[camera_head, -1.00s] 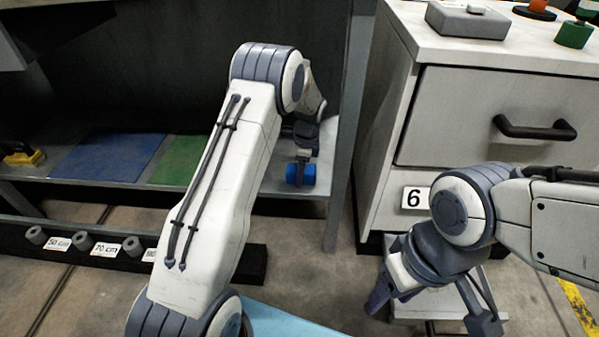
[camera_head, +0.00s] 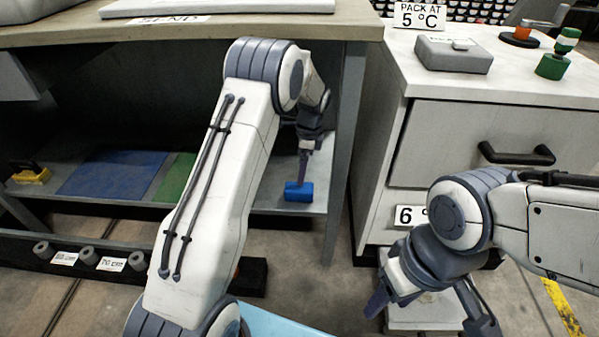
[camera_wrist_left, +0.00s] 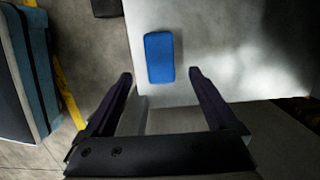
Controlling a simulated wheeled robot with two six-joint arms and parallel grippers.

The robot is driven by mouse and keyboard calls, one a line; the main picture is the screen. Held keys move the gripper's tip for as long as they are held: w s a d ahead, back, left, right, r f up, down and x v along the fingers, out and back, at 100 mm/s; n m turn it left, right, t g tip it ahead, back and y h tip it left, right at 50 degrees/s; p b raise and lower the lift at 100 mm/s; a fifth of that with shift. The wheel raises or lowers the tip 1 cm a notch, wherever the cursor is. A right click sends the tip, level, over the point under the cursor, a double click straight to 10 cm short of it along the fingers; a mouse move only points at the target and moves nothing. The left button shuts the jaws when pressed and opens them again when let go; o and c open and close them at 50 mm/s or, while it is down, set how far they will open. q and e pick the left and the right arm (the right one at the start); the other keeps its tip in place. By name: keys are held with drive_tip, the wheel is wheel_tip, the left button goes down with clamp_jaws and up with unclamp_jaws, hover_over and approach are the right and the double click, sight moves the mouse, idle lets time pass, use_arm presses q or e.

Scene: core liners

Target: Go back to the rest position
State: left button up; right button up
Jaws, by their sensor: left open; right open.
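A blue block (camera_head: 298,191) lies on the grey lower shelf (camera_head: 262,200) of the bench, near its right end. My left gripper (camera_head: 304,168) is just above it in the head view, and one finger partly shows. In the left wrist view, the left gripper (camera_wrist_left: 160,77) is open, with nothing between its fingers. The blue block (camera_wrist_left: 159,57) lies beyond the fingertips, apart from them. My right gripper (camera_head: 430,308) is open and empty, in front of the cabinet, with its fingers pointing down.
A bench leg (camera_head: 345,150) stands right of the left gripper, and the bench top (camera_head: 300,28) overhangs the shelf. A drawer cabinet (camera_head: 480,150) is on the right, with a grey box (camera_head: 453,55) on top. Blue and green mats (camera_head: 112,172) lie on the shelf.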

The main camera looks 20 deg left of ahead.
use_arm(q)
wheel_tip(320, 180, up, 2)
drive_tip(key=shift+d, duration=0.15)
idle(0.4)
